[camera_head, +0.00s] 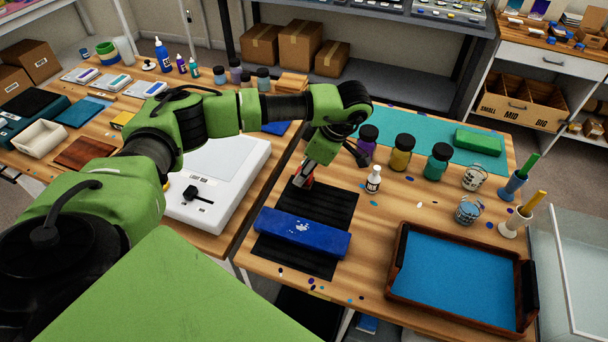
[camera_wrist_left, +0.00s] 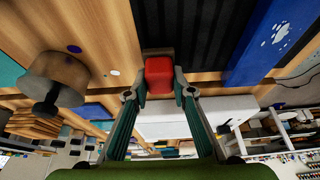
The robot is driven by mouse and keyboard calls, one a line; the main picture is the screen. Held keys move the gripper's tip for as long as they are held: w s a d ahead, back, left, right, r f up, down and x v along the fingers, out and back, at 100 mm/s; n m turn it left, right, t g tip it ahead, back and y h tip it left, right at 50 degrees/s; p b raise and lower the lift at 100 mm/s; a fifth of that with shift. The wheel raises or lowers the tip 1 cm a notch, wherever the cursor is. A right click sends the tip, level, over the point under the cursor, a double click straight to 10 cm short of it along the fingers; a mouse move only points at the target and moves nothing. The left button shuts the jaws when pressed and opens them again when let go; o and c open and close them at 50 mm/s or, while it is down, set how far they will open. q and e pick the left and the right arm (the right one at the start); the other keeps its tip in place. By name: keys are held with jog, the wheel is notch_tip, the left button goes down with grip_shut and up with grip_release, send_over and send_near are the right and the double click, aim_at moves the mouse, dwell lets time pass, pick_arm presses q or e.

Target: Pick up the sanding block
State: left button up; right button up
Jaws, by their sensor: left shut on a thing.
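A small red block, which looks like the sanding block (camera_wrist_left: 159,72), sits between the two fingertips of my left gripper (camera_wrist_left: 159,88) in the left wrist view. The fingers are shut on its sides. In the head view my left gripper (camera_head: 303,181) points down at the far left end of the black ribbed mat (camera_head: 335,205), and only a little red shows at its tips. I cannot tell whether the block touches the surface. My right gripper is not in view.
A blue case with a white print (camera_head: 302,232) lies across the mat. A small white bottle (camera_head: 374,180) and several dark-lidded jars stand right of the gripper. A blue-lined tray (camera_head: 455,285) is at the front right. A white device (camera_head: 222,180) is on the left table.

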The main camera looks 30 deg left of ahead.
pick_arm(q)
jog(key=s+d+r+b, duration=0.1)
jog(key=s+d+r, duration=0.3)
jog(key=s+r, duration=0.8)
jog(key=shift+s, duration=0.75)
jog(key=shift+o, duration=0.6)
